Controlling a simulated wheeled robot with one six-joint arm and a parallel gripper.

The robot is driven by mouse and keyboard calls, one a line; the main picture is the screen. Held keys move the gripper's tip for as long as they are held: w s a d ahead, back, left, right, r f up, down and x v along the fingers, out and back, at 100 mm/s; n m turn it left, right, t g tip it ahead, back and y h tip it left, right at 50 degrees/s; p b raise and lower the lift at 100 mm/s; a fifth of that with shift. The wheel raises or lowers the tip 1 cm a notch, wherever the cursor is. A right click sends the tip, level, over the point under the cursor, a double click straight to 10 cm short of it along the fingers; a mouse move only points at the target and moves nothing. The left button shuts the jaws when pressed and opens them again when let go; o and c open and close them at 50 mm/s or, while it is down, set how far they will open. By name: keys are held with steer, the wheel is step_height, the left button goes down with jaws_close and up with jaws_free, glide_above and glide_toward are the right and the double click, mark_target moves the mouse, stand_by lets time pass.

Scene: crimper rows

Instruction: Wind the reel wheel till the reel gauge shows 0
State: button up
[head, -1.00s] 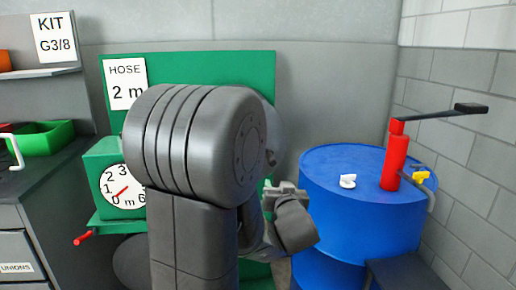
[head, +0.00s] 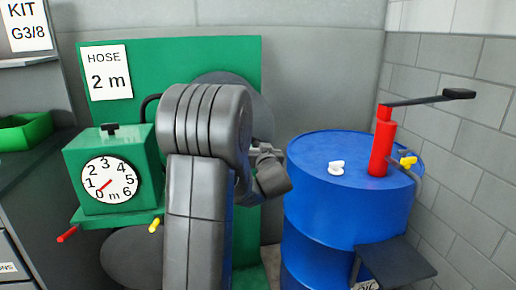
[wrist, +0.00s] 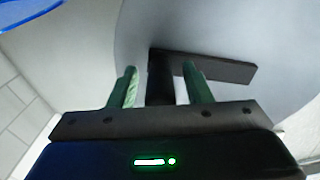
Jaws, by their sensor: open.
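The reel gauge (head: 109,179) is a white dial on a green box, marked 0 to 6 m. Its red needle points down-left, close to the 0 mark. A large grey disc, likely the reel wheel (head: 262,100), is mostly hidden behind my arm. In the wrist view, the grey disc (wrist: 225,30) fills much of the background. A dark upright post (wrist: 160,85) with a dark flat bar (wrist: 228,72) stands in front of it. My gripper (wrist: 161,72) is open, its green fingers on either side of the post with gaps showing. Its tips are unclear in the head view.
A green board carries a "HOSE 2 m" sign (head: 107,72). A blue drum (head: 335,215) with a red pump (head: 382,150) stands to the right, near my gripper. A dark ledge (head: 395,265) juts out before it. A green bin (head: 25,132) sits at left.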

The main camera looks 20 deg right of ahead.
mark_target(257, 129)
steer(key=shift+w+d, duration=0.1)
steer(key=shift+w, duration=0.3)
steer(key=shift+c, duration=0.5)
jaws_close()
steer(key=shift+s+d+r+n, duration=0.1)
steer(key=shift+d+r+n, duration=0.1)
steer(key=shift+r+n, duration=0.3)
steer(key=r+n, duration=0.2)
steer(key=r, duration=0.1)
steer(key=shift+d, duration=0.2)
steer(key=shift+r+p, duration=0.3)
steer(key=shift+o, duration=0.5)
jaws_free()
steer(key=shift+f, duration=0.1)
